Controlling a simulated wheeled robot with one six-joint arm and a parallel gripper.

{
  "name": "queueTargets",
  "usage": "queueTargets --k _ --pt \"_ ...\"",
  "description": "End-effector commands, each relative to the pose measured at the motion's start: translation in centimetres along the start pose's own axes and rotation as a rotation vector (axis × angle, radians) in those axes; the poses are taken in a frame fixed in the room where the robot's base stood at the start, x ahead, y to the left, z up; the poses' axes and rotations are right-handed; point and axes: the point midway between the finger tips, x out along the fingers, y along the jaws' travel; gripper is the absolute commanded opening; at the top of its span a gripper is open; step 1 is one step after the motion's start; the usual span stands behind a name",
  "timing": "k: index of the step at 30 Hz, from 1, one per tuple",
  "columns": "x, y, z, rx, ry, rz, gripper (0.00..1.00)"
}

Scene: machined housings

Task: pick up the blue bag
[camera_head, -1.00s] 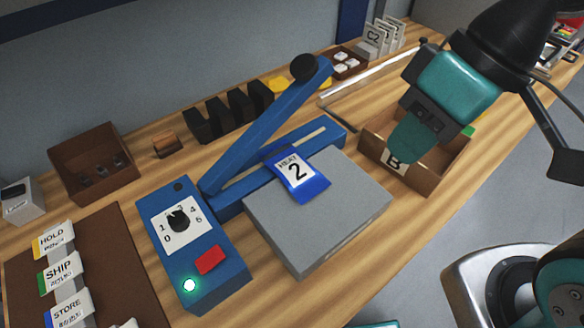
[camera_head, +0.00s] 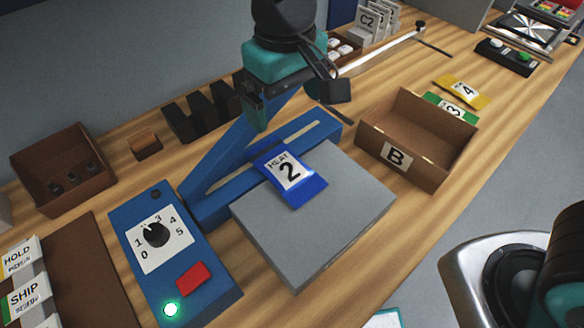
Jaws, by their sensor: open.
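The blue bag (camera_head: 290,178) is a small flat blue pouch with a white label reading "HEAT 2". It lies on the grey platform (camera_head: 335,225) of the blue sealer, at its back edge beside the slotted blue bar. My gripper (camera_head: 259,112) is above and behind the bag, in front of the sealer's raised blue arm in the picture. A teal finger points down; the gap between the fingers is hard to see from this side. Nothing shows held in it, and it is apart from the bag.
The sealer's control box (camera_head: 165,250) has a dial, red button and lit green lamp. A cardboard bin marked B (camera_head: 455,150) stands right of the platform, with yellow (camera_head: 462,93) and green packets behind it. The raised sealer arm (camera_head: 225,145) is close to my gripper.

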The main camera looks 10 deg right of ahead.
Motion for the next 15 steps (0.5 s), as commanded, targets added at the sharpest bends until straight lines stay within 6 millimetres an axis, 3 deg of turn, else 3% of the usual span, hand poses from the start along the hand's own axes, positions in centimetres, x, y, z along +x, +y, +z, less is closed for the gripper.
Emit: queueTargets --k 15 --pt "10.2 -0.3 -0.1 -0.004 -0.007 0.002 1.00"
